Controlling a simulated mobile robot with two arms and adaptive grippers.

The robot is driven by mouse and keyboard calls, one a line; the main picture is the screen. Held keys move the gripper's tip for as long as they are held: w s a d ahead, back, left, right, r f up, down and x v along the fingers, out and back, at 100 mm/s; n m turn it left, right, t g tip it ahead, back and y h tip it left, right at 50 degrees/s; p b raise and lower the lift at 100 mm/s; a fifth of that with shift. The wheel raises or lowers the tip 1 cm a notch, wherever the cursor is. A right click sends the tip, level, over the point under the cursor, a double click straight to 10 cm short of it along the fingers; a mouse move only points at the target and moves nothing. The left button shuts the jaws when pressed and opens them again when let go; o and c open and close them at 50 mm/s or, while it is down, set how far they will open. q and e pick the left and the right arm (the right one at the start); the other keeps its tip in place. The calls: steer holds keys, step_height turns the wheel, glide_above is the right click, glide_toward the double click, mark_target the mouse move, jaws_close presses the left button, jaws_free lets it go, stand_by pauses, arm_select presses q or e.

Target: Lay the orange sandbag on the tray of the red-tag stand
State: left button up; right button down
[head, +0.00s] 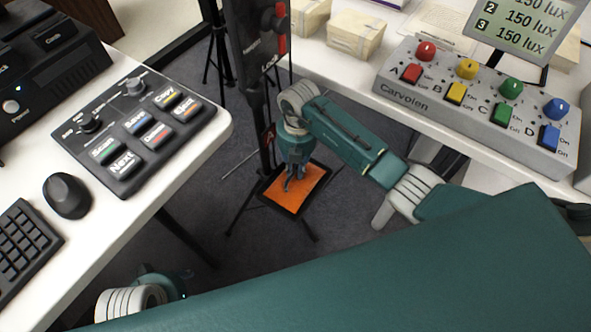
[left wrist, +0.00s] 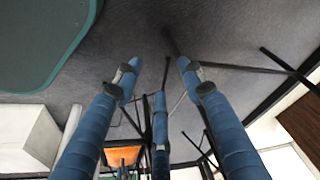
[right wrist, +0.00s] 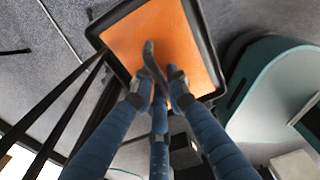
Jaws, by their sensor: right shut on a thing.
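The orange sandbag (head: 312,180) shows as a flat orange area inside the black rim of the tray (head: 268,203), low on a dark tripod stand. A small red mark (head: 271,133) shows on the stand's pole. In the right wrist view the sandbag (right wrist: 185,30) is framed by the tray rim (right wrist: 105,24). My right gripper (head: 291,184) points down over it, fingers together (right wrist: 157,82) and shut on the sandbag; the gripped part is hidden. Whether its weight rests on the tray, I cannot tell. My left gripper (left wrist: 155,75) is open and empty; its fingers are hidden in the head view.
A left desk (head: 190,150) carries a button panel (head: 140,125), a mouse (head: 67,195) and a keyboard (head: 25,245). A right desk holds a control box (head: 480,105) with coloured knobs and pale boxes (head: 355,35). Tripod legs spread over the grey carpet between the desks.

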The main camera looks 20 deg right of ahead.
arm_select(q)
steer(key=shift+r, duration=0.2)
arm_select(e)
steer(key=shift+f, duration=0.1)
steer(key=c, duration=1.7)
jaws_free()
arm_select(q)
steer(key=shift+r, duration=0.1)
arm_select(e)
steer(key=shift+r, duration=0.4)
step_height(320, 180, up, 7)
steer(key=shift+d+f+p, duration=0.1)
steer(key=shift+d+p, duration=0.05)
steer(key=shift+p, duration=0.8)
arm_select(q)
step_height(320, 180, down, 7)
